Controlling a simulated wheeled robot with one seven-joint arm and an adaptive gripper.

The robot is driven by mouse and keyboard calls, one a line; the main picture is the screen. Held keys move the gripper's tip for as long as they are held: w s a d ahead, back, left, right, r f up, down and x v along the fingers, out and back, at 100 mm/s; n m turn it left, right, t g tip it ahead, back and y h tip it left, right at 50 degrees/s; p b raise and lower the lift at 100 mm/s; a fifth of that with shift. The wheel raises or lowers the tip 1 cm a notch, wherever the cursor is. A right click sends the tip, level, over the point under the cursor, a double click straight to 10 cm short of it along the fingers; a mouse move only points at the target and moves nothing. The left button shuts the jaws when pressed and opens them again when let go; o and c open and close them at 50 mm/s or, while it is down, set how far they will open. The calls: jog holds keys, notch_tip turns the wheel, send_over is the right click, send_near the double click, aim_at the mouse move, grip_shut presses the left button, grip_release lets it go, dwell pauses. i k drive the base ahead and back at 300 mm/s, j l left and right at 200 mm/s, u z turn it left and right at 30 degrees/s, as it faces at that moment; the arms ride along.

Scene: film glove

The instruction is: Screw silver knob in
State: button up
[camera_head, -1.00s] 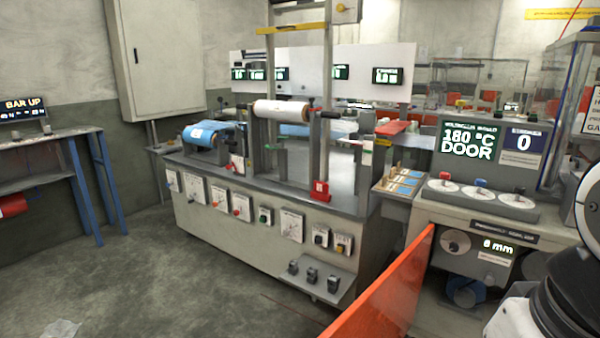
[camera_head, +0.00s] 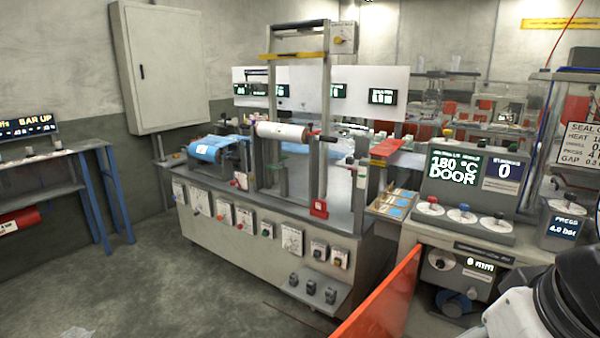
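I cannot pick out the silver knob for certain. Three dials with red, blue and dark caps (camera_head: 462,215) stand on the sloped panel above. My gripper is not in view; only a black and white part of my arm shows at the lower right, in front of that machine.
An orange panel (camera_head: 385,300) stands upright in the foreground, left of the right-hand machine. A long grey bench machine (camera_head: 255,245) with film rolls fills the middle. A blue-legged table (camera_head: 92,195) stands at the left.

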aim_at(471, 294)
jog(key=z, duration=0.8)
